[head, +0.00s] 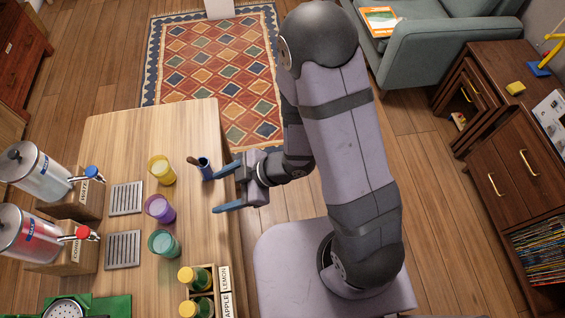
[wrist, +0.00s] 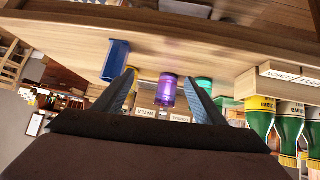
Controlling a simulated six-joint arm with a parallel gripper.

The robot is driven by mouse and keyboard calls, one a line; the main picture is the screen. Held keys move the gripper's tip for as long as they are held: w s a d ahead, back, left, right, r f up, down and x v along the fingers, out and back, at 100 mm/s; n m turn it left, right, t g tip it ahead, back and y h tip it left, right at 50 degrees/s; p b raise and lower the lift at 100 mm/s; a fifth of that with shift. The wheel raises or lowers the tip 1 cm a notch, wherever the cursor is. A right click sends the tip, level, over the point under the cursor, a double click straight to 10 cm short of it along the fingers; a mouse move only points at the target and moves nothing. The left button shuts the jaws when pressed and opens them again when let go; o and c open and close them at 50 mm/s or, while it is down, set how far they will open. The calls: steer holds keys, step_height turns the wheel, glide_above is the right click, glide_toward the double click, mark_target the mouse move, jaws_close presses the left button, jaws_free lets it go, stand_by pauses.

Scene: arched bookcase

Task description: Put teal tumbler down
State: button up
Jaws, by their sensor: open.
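The teal tumbler (head: 164,244) stands upright on the wooden table (head: 200,125), nearest the camera in a row with the purple tumbler (head: 160,209) and yellow tumbler (head: 162,170). My gripper (head: 214,193) is open and empty at the table's right edge, to the upper right of the teal tumbler and apart from it. In the wrist view the purple tumbler (wrist: 167,92) shows between the open fingers (wrist: 160,76). The teal tumbler (wrist: 204,83) shows beyond the right finger, which partly hides it.
A crate (head: 213,304) of yellow-capped bottles stands at the table's near right. Two dispensers (head: 38,172) (head: 28,236) with drip grates (head: 125,198) (head: 122,250) stand at left. The table's far end is clear.

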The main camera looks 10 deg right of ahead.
steer(key=w+d+r+m+t+h, duration=0.15)
steer(key=w+d+m+h, duration=0.3)
steer(key=d, duration=0.45)
steer(key=w+d+r+m+t+h, duration=0.1)
steer(key=w+d+m+t+h, duration=0.25)
steer(key=d, duration=0.55)
steer(key=s+d+r+m+g+h, duration=0.1)
steer(key=s+d+r+m+g, duration=0.5)
steer(key=s+m, duration=0.3)
steer(key=shift+s+d+r+g+h, duration=0.2)
steer(key=shift+s+r+g+h, duration=0.1)
steer(key=shift+s+r, duration=0.4)
steer(key=shift+r+p, duration=0.45)
